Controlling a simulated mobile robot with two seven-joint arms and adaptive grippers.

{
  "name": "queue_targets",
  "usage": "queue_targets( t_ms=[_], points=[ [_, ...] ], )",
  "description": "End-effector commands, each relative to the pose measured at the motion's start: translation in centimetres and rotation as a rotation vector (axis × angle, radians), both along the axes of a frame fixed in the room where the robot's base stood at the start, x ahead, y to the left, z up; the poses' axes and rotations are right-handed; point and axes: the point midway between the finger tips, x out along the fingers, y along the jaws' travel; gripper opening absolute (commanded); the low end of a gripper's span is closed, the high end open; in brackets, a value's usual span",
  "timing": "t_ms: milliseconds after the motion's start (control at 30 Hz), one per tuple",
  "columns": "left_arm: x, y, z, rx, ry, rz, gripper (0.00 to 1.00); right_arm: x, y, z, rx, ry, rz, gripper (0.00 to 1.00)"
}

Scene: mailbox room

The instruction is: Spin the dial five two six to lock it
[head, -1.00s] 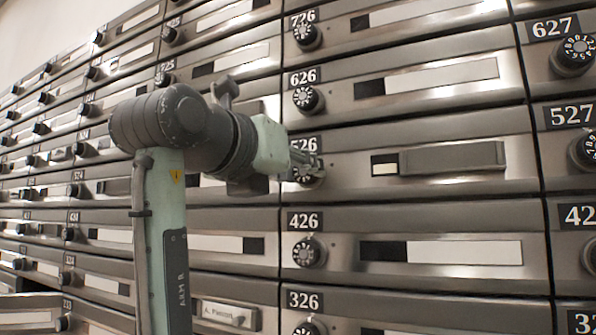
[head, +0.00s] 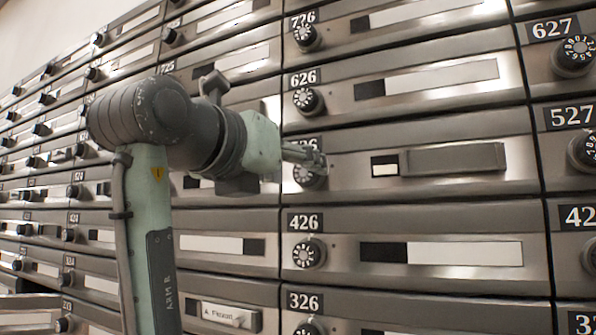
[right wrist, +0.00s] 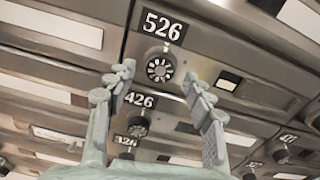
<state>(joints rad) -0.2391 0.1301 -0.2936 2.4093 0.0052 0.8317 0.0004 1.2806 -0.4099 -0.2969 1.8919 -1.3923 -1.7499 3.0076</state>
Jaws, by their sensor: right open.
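The 526 dial is a round black knob with pale marks around its face. In the right wrist view the dial (right wrist: 160,68) sits just below the 526 label (right wrist: 163,25), between and beyond my right gripper's fingertips (right wrist: 158,76). A gap shows on each side between fingers and dial, and the fingers are open and empty. In the head view my right gripper (head: 306,156) reaches in from the left and covers part of the dial (head: 306,177) and its label. I cannot read the dial's setting. The closed 526 door (head: 350,186) carries a grey plate. My left gripper is not in view.
The 626 dial (head: 308,100) is above and the 426 dial (head: 308,252) below, close to the gripper. The 527 dial (head: 583,150) is at the right. Doors fill the wall; a named flap (head: 228,316) is low on the left.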

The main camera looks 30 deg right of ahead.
Motion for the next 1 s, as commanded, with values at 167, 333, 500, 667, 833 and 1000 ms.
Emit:
queue_targets(
  t_ms=[167, 333, 500, 667, 833, 1000],
  points=[
    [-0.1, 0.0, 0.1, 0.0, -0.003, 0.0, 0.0, -2.0, 2.5, 0.1, -0.002, -0.003, 0.0, 0.53],
    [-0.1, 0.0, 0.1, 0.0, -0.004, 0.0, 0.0, -3.2, 4.1, 0.1, -0.001, -0.002, 0.0, 0.53],
    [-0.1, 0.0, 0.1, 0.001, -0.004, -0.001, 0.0, -3.5, 4.5, 0.0, 0.001, 0.0, -0.001, 0.53],
    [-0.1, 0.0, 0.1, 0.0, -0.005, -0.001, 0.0, -3.5, 4.5, 0.0, 0.001, 0.0, 0.0, 0.53],
    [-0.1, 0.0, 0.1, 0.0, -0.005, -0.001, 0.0, -3.5, 4.5, 0.0, 0.001, 0.001, 0.0, 0.53],
    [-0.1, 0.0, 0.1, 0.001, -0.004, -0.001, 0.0, -3.5, 4.5, 0.0, 0.001, 0.001, 0.0, 0.53]
  ],
)
